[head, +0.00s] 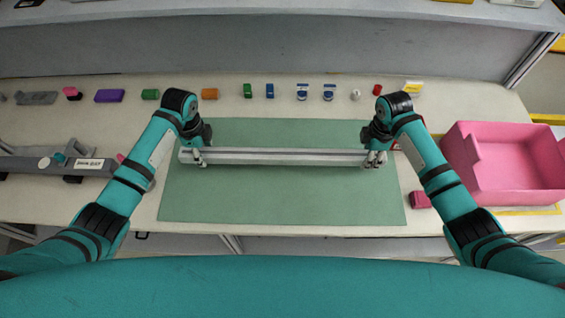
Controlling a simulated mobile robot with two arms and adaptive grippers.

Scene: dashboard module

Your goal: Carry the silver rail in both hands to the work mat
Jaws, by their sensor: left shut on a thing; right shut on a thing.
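The silver rail (280,157) is a long grey bar lying left to right over the green work mat (280,205) in the middle of the table. My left gripper (200,160) is shut on the rail near its left end. My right gripper (374,161) is shut on the rail near its right end. The rail looks level. I cannot tell whether it touches the mat or is held just above it. The grippers hide parts of both rail ends.
A pink bin (510,185) stands at the right, with a small dark pink block (420,200) beside it. A dark grey module (60,166) lies at the left. Several small coloured items, including an orange block (209,94), line the back. The mat's front half is clear.

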